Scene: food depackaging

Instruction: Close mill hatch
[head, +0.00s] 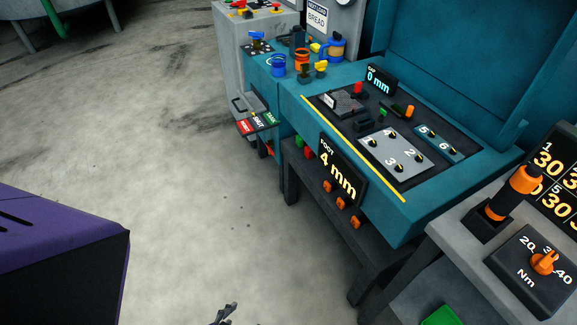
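I cannot tell for sure which part is the mill hatch. A grey cabinet (232,62) with a small dark handle on its side stands at the top middle. A teal machine (410,213) to its right has a large upright teal panel (460,60) at its back. A dark grey fingertip (225,312), probably of my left gripper, shows at the bottom edge, over the floor and apart from everything. The rest of it is cut off, so its opening is hidden. My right gripper is not in view.
Coloured knobs and small parts (302,60) crowd the teal bench. A "4 mm" display (340,175) faces front. A torque panel (535,270) with orange controls stands at right. A purple box (60,250) is at left. The grey floor (150,130) between is clear.

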